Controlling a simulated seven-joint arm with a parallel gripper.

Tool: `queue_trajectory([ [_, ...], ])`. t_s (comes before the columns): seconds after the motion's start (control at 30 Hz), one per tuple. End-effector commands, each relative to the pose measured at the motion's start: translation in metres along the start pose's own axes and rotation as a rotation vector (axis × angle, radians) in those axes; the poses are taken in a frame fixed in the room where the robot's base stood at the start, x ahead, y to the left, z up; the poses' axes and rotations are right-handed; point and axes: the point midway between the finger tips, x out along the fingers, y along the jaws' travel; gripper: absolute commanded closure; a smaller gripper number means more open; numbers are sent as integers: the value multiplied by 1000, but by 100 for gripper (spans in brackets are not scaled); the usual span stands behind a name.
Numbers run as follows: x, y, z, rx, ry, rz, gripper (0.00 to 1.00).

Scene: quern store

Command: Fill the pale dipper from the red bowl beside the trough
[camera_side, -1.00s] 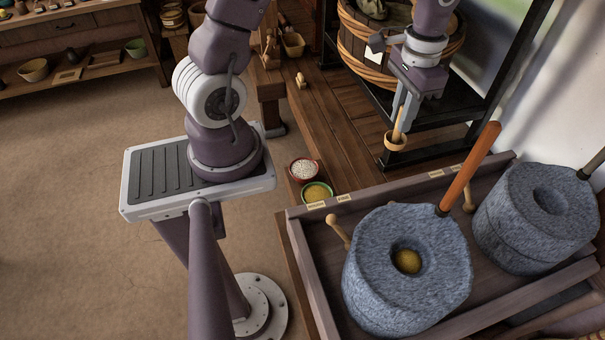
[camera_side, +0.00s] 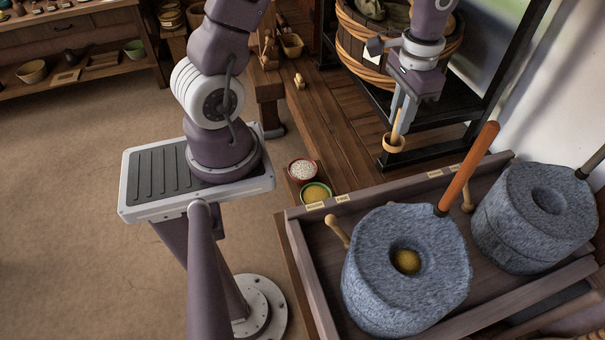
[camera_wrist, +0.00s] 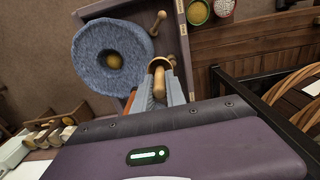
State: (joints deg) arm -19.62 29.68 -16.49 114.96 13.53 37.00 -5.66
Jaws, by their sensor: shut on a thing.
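The pale dipper (camera_side: 394,143) hangs from my gripper (camera_side: 398,122), which is shut on its upright handle. It is in the air behind the trough and to the right of the bowls. In the wrist view the dipper's rim (camera_wrist: 161,64) shows beyond my fingers (camera_wrist: 160,90); I cannot tell whether anything is in it. The red bowl (camera_side: 303,170), holding whitish grain, stands beside the trough (camera_side: 296,232) at its back left corner. It also shows in the wrist view (camera_wrist: 197,12) at the top.
A green bowl (camera_side: 316,193) with yellow grain stands close in front of the red bowl. A stone quern (camera_side: 407,275) with an orange handle (camera_side: 468,168) rises from the trough; a second quern (camera_side: 536,218) is right. A wooden tub (camera_side: 357,45) stands behind.

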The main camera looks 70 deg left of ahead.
Motion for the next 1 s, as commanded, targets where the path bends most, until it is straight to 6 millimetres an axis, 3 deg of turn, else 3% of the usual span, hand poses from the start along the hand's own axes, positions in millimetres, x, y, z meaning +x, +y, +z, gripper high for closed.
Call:
queue_trajectory([
  [0.43, 1, -1, -1, -10, -1, 0, 100],
  [0.57, 19, -10, -15, -132, -4, -1, 100],
  [0.77, 80, -62, -53, -554, -7, -6, 100],
  [0.9, 135, -119, -66, -888, -9, -8, 100],
  [1.0, 179, -166, -62, -1127, -10, -8, 100],
])
